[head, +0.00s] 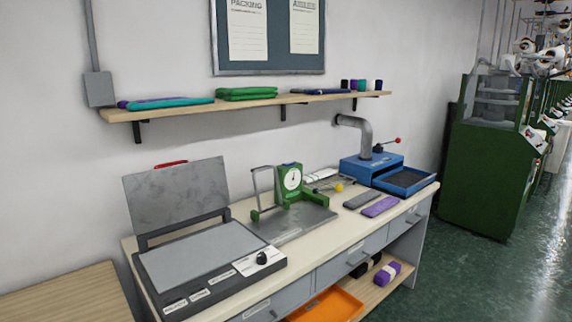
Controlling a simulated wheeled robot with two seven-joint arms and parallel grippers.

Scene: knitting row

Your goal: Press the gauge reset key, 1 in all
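A green gauge (290,181) with a round white dial stands on the workbench (347,225) in the head view. A grey frame with green feet stands just left of it, and a flat grey plate (308,220) lies in front. The gauge's reset key is too small to make out from here. Neither of my grippers is in view.
A press with a raised grey lid (176,196) and a black knob (262,258) fills the bench's left end. A blue machine (372,168) with a red-knobbed lever stands right. Grey and purple strips (380,206) lie between. A shelf (250,102) hangs above.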

